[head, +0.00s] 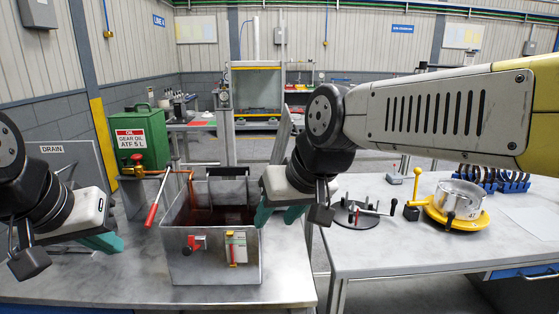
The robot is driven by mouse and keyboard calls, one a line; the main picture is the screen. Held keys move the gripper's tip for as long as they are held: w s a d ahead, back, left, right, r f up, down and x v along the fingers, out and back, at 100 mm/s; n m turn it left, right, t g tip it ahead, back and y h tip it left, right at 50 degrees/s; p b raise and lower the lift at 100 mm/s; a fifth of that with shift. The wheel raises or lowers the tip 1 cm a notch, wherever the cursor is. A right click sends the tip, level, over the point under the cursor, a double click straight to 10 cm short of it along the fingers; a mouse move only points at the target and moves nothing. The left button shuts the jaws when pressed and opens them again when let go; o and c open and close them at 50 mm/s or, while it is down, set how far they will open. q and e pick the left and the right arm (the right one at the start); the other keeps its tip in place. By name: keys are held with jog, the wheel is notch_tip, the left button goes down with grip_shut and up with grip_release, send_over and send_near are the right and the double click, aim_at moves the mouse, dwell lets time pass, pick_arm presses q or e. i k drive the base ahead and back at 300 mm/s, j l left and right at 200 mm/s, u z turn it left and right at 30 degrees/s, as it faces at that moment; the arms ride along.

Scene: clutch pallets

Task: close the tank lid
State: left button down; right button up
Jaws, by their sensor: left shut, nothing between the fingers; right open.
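The open grey metal tank (211,269) stands on the left bench, with dark reddish oil inside. A grey flat panel (283,133), which looks like the raised lid, tilts upward at the tank's back right; its lower part is hidden behind my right gripper. My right gripper (279,216) is open, with teal fingers over the tank's right rim; I cannot tell whether it touches the rim or panel. My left gripper (108,242) is shut and empty, left of the tank and apart from it.
A green gear oil can (140,140) and a red-handled lever (154,205) stand behind and left of the tank. A red valve (194,243) is on its front. The right bench (400,242) holds a yellow fixture (455,220) and a black fixture (357,216). A gap separates the benches.

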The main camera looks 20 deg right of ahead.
aim_at(284, 134)
jog(key=k+l, duration=0.1)
jog(key=l, duration=0.25)
jog(key=k+l, duration=0.1)
jog(key=l, duration=0.2)
jog(key=k+l, duration=0.1)
jog(key=l, duration=0.25)
jog(key=k+l+u, duration=0.1)
jog(key=l, duration=0.25)
jog(key=i+l+u, duration=0.2)
jog(key=l, duration=0.2)
jog(key=i+l+u, duration=0.2)
jog(key=l, duration=0.2)
jog(key=i, duration=0.05)
